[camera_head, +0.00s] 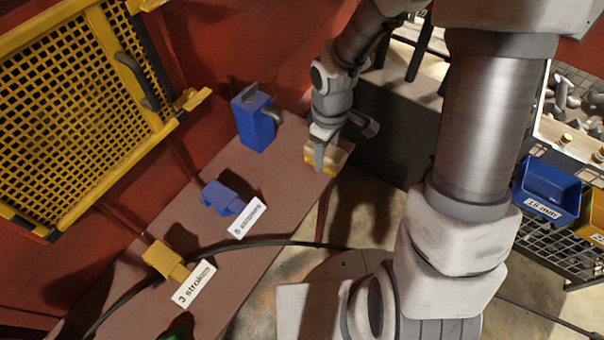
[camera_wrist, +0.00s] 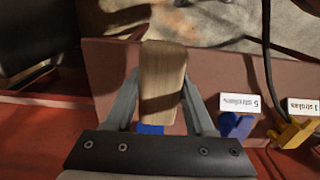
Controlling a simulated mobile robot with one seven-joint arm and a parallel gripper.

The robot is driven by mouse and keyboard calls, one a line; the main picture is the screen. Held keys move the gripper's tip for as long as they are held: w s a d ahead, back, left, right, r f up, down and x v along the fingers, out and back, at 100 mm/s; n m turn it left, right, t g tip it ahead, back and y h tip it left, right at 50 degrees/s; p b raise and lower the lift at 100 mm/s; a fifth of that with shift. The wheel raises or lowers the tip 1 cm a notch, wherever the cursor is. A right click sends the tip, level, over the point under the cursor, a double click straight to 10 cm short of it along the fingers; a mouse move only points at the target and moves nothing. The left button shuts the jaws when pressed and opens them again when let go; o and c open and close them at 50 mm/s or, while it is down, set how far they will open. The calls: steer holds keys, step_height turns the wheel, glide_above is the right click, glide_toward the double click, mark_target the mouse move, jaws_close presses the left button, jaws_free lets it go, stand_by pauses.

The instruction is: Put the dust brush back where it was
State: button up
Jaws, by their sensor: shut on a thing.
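The dust brush (camera_head: 325,155) shows as a pale wooden block with a yellow lower edge at the far right end of the brown bench. In the wrist view the wooden brush (camera_wrist: 163,75) stands between the fingers. My gripper (camera_head: 319,160) is shut on it, one finger on each side (camera_wrist: 160,100). I cannot tell whether the brush touches the bench top (camera_head: 215,240) or hangs just above it. My fingers hide part of the brush.
A tall blue holder (camera_head: 254,124) stands left of my gripper. A low blue piece (camera_head: 222,197) and a yellow piece (camera_head: 165,260) have labels about strokes. A black cable (camera_head: 275,243) crosses the bench. A yellow mesh guard (camera_head: 70,90) is at left; a blue bin (camera_head: 546,187) is at right.

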glide_above(302, 181)
step_height(302, 181, down, 3)
steer(key=shift+f+b, duration=0.1)
steer(key=shift+b, duration=0.3)
step_height(302, 181, down, 4)
steer(key=shift+b, duration=0.35)
steer(key=o, duration=1.2)
